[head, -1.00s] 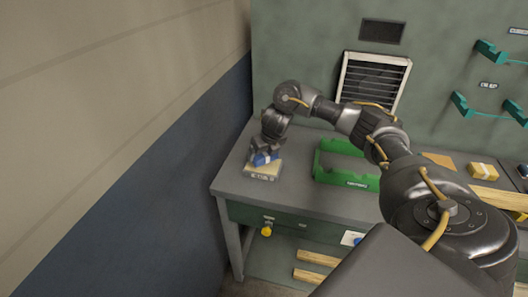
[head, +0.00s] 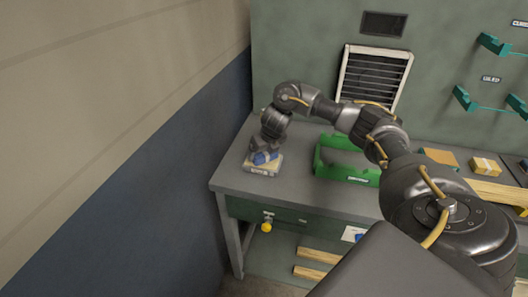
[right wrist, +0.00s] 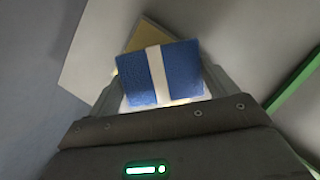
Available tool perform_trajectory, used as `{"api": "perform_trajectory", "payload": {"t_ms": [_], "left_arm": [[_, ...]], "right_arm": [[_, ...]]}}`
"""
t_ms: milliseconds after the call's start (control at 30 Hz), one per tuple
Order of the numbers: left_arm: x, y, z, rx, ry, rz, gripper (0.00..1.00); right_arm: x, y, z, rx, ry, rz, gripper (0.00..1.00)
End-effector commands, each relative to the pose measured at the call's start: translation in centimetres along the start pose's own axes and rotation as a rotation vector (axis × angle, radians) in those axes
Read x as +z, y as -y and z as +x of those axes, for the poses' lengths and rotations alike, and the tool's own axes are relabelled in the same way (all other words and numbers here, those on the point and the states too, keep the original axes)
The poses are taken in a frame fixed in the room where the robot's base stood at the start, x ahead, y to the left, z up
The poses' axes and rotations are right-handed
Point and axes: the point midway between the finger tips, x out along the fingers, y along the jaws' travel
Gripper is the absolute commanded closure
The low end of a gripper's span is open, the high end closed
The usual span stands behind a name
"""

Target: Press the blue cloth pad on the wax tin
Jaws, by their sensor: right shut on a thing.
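The blue cloth pad (head: 265,157) has a pale band across it, seen clearly in the right wrist view (right wrist: 176,74). My right gripper (head: 264,151) is shut on the pad and points down at the left end of the bench. The wax tin (head: 261,170), a low cream-coloured block with a label on its front, is directly under the pad. In the right wrist view the tin's tan top (right wrist: 150,36) shows beyond the pad. The pad looks down on or very close to the tin; I cannot tell if they touch. My left gripper is not in view.
A green open tray (head: 346,171) stands on the grey bench (head: 291,180) right of the tin. A yellow box (head: 485,167) and wood pieces lie farther right. The blue and beige wall (head: 130,190) is close on the left.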

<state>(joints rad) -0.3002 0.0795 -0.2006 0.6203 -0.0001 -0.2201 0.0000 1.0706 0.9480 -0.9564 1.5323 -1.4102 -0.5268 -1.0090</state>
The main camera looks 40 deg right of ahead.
Motion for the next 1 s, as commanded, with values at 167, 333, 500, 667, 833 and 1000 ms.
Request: {"api": "perform_trajectory", "payload": {"t_ms": [167, 333, 500, 667, 833, 1000], "left_arm": [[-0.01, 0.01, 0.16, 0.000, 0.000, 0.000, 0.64], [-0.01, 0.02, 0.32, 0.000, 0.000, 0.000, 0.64], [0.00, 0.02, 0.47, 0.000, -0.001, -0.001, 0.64], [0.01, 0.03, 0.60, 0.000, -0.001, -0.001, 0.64], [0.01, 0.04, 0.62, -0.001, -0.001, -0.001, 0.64], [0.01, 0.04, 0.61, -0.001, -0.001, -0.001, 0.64]], "right_arm": [[-0.07, -0.01, 0.19, 0.000, 0.000, 0.000, 0.33], [-0.16, -0.01, 0.39, 0.000, 0.000, 0.000, 0.33], [-0.24, -0.01, 0.58, 0.000, 0.000, 0.000, 0.33], [-0.31, -0.01, 0.76, 0.000, 0.000, 0.000, 0.33], [-0.32, -0.01, 0.79, 0.000, 0.000, 0.000, 0.33], [-0.33, -0.01, 0.79, 0.000, 0.000, 0.000, 0.33]]}}
